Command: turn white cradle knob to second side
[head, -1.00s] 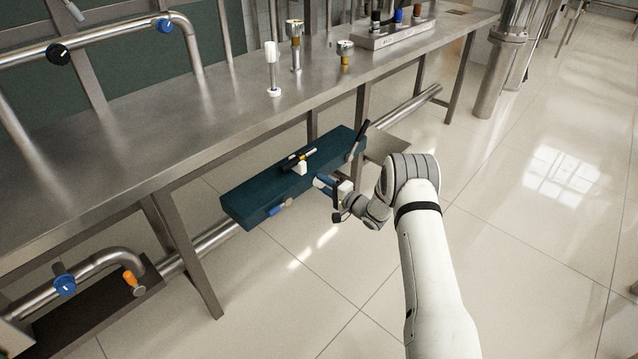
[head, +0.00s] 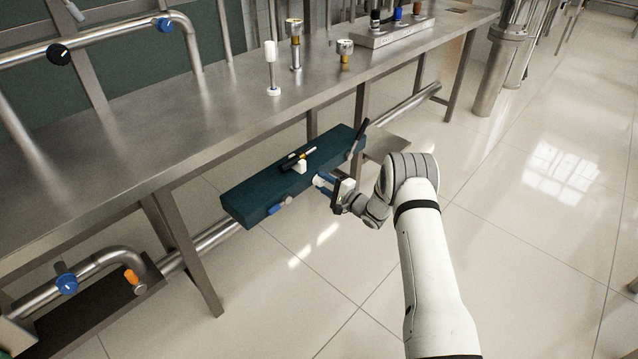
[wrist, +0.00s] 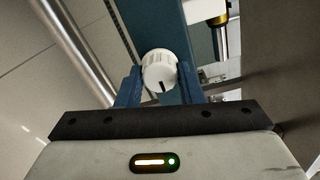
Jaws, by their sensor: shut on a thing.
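The white knob (wrist: 159,72) is round and ribbed, with a dark pointer mark on its face pointing down in the wrist view. It sits on the side of a dark teal box (head: 245,195) below the steel table. My gripper (wrist: 158,82) has its two blue fingers on either side of the knob and is shut on it. In the head view my gripper (head: 322,183) reaches the near side of the box from the right, and the knob is mostly hidden by the fingers there.
A black and white handle (head: 298,161) is on top of the box. A blue knob (head: 276,208) is on its near side and a black lever (head: 358,137) at its right end. The steel table (head: 190,150) overhangs behind. The floor at right is clear.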

